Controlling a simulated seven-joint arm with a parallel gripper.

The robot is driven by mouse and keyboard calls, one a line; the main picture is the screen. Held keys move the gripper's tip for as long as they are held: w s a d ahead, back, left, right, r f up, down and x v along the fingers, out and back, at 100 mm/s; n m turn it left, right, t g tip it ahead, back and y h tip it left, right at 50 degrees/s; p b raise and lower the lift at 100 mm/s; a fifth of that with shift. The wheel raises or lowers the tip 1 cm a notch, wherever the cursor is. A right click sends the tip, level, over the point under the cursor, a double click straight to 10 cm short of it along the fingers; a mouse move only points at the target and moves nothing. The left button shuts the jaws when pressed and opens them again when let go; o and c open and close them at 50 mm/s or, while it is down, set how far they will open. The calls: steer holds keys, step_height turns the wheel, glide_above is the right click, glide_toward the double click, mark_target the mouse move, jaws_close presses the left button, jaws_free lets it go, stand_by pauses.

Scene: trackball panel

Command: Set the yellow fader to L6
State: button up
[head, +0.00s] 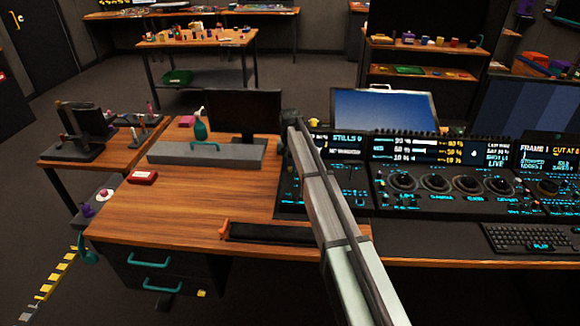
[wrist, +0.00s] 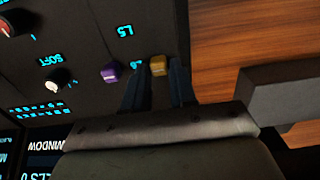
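The yellow fader (wrist: 158,66) shows in the wrist view as a small cap on the dark panel, close to the panel's edge by the wood. My gripper (wrist: 159,80) has its two dark fingers apart, one on each side of the yellow cap. A blue label beside the cap, partly hidden by a finger, may be L6. In the head view my arm hides the fader and the fingertips.
A purple fader (wrist: 111,72) sits just left of the yellow one. A white knob (wrist: 58,79) and a red-topped knob (wrist: 14,22) are further left. Screens stand behind the console (head: 440,190). The wooden desk (head: 200,210) has clear room left of my arm.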

steer(key=o, duration=0.3)
steer(key=shift+s, duration=0.1)
step_height(320, 180, up, 14)
steer(key=shift+f, duration=0.1)
stand_by(0.6)
